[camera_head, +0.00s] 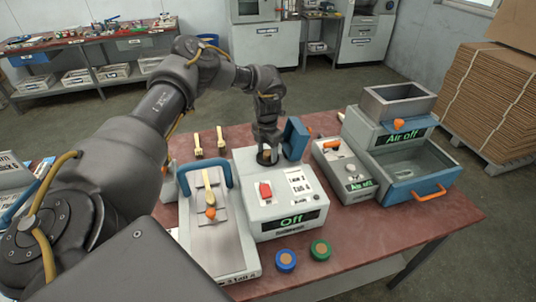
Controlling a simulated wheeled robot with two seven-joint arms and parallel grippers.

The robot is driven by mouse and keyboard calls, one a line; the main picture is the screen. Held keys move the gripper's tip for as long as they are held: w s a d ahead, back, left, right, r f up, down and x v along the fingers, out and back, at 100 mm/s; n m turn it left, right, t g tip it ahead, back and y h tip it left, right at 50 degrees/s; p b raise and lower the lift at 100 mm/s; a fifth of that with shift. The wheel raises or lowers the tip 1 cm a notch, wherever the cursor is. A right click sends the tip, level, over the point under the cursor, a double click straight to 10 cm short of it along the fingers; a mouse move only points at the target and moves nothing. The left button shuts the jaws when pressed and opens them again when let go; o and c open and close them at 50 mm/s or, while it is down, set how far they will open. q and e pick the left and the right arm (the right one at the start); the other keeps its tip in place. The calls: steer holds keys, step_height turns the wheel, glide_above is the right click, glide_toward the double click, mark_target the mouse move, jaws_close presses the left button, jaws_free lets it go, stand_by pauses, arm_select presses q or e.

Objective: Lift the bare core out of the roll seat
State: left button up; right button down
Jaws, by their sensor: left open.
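The roll seat cannot be made out clearly, as the gripper and wrist cover that part of the machine. A blue raised flap (296,138) stands right beside the gripper. My right gripper is not in view.
A blue roll (286,261) and a green roll (320,249) lie in front.

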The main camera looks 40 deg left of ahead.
arm_select(q)
steer(key=shift+s+r, duration=0.15)
steer(key=shift+s, duration=0.05)
steer(key=shift+c, duration=0.4)
steer(key=shift+w, duration=0.1)
steer(key=c, duration=1)
